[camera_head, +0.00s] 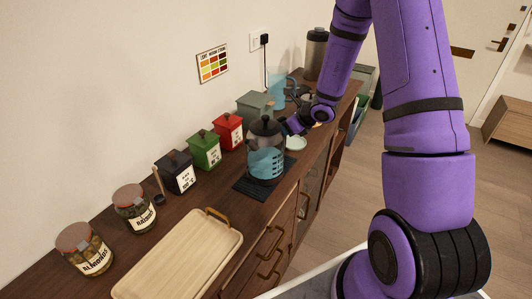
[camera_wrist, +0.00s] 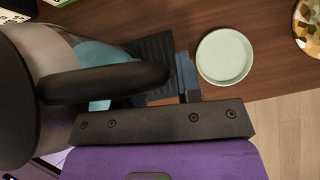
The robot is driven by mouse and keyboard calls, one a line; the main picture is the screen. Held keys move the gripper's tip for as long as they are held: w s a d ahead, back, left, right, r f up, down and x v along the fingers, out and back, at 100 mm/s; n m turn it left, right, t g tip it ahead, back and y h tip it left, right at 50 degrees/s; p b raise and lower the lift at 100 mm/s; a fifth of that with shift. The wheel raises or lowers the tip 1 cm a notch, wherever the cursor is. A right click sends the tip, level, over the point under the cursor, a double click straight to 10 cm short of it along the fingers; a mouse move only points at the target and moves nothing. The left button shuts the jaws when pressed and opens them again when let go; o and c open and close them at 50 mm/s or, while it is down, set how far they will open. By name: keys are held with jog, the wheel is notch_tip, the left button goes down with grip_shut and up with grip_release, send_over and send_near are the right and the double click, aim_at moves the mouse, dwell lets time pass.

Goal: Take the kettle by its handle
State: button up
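In the wrist view the kettle's black handle (camera_wrist: 110,82) reaches across the left half, close to the camera. One dark blue finger (camera_wrist: 186,75) of my gripper shows just right of the handle's end. The other finger is mostly hidden by the handle, so the grip and any contact are unclear.
A pale green saucer (camera_wrist: 225,57) lies beside my gripper. A blue pitcher (camera_head: 280,88) and a grey box stand behind the kettle. Red (camera_head: 229,131), green (camera_head: 204,150) and black canisters line the wall. A wooden tray (camera_head: 180,258) lies in front.

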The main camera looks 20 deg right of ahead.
grip_shut()
dwell(1.2)
